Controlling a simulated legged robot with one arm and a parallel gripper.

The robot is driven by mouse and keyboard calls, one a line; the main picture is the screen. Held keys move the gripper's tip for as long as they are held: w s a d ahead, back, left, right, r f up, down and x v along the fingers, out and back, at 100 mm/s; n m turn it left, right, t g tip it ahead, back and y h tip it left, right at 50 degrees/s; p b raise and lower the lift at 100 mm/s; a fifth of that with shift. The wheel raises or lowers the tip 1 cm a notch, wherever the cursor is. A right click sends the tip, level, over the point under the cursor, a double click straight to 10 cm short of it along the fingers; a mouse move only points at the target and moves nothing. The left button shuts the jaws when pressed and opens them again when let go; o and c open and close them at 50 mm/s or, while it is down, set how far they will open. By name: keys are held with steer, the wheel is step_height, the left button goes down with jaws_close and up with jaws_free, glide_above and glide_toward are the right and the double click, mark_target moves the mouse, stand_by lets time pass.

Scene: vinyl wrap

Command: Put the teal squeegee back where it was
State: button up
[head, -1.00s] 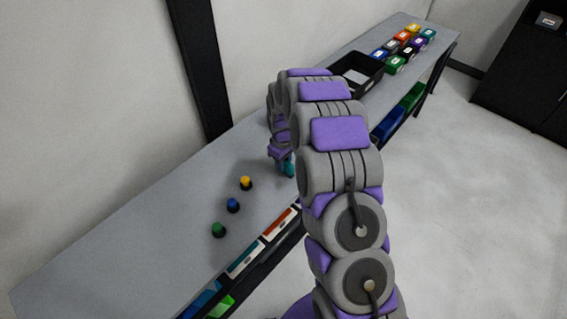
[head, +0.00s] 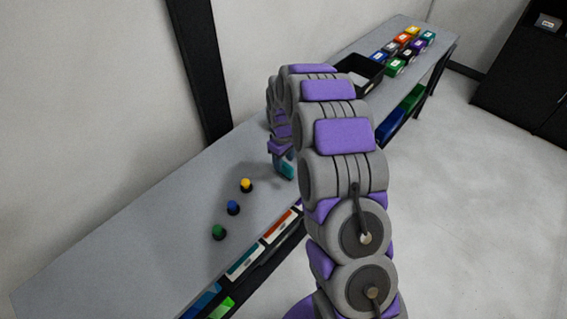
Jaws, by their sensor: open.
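A small teal piece, which looks like the teal squeegee (head: 287,170), shows at the tip of my gripper (head: 279,157), over the middle of the grey table. My gripper points down and is open, but its fingers are small and partly hidden by my own arm. I cannot tell whether the squeegee lies between the fingers or rests on the table just beneath them.
Green (head: 218,232), blue (head: 233,207) and yellow (head: 246,185) knobs stand on the table (head: 130,230) left of my gripper. A black open tray (head: 367,69) is behind my arm. Several coloured boxes (head: 404,40) stand at the far end. A wall runs along the back.

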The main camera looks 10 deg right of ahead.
mark_target(283, 162)
step_height(283, 162, up, 9)
steer(key=p, duration=0.1)
steer(key=s+r+m, duration=0.1)
steer(key=s+r, duration=0.6)
steer(key=s, duration=0.2)
steer(key=s+r+m+g, duration=0.1)
steer(key=s+r+m, duration=0.2)
steer(key=s, duration=1.4)
steer(key=s+r+m, duration=0.3)
steer(key=s, duration=1.3)
steer(key=shift+s+d+g, duration=0.2)
steer(key=shift+s+g, duration=0.2)
steer(key=shift+f+b, duration=0.75)
steer(key=shift+b, duration=0.05)
